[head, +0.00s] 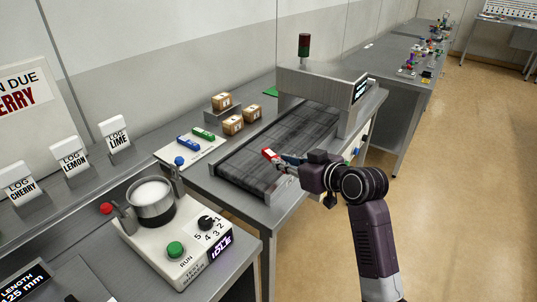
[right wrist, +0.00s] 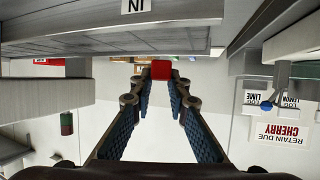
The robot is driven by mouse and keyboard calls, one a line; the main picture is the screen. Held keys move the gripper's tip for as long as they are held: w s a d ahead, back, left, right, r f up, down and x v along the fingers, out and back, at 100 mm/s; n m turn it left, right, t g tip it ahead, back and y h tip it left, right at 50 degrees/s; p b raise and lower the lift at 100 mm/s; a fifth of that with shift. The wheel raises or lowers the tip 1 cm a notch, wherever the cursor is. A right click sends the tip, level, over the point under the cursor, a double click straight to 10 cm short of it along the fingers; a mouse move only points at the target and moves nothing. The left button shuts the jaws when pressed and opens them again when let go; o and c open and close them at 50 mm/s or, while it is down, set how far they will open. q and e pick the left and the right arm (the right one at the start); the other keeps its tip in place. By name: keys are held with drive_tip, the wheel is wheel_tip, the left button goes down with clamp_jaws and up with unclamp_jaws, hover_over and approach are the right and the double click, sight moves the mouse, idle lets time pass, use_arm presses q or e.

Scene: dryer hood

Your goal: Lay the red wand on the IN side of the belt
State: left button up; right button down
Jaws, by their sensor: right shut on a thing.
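My right gripper (head: 283,160) is shut on the red wand (head: 269,155), whose red end points up and left over the near part of the belt (head: 247,163). In the right wrist view the wand's red end (right wrist: 161,70) shows between the fingertips of the gripper (right wrist: 160,84). I cannot tell whether the wand touches the belt. An IN label (right wrist: 136,6) shows upside down at the top of the right wrist view, on the belt unit's edge. My left gripper is not in view.
A dryer hood (head: 320,84) spans the belt's far end. A blue wand (head: 188,142) and a green wand (head: 204,134) lie on a white card left of the belt, near small brown boxes (head: 233,124). A shaker unit (head: 176,235) stands at the front left.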

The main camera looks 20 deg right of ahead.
drive_tip(key=w+r+m+h, duration=0.5)
drive_tip(key=w+r+h, duration=0.1)
drive_tip(key=w+r, duration=0.7)
drive_tip(key=shift+t, duration=0.3)
drive_tip(key=f, duration=0.4)
drive_tip(key=f+p, duration=0.1)
drive_tip(key=f, duration=0.4)
drive_tip(key=s+f, duration=0.1)
drive_tip(key=f, duration=0.3)
drive_tip(key=shift+d+f+p, duration=0.25)
drive_tip(key=shift+f+p, duration=0.05)
drive_tip(key=shift+p, duration=0.05)
wheel_tip(320, 180, down, 5)
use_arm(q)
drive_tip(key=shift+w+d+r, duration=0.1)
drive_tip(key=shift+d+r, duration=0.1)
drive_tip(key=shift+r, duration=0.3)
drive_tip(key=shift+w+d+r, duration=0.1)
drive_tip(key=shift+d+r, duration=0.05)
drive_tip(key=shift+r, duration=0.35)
use_arm(e)
drive_tip(key=c, duration=1.8)
unclamp_jaws()
drive_tip(key=shift+c, duration=0.2)
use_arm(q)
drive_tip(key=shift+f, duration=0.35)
use_arm(e)
drive_tip(key=v, duration=1.2)
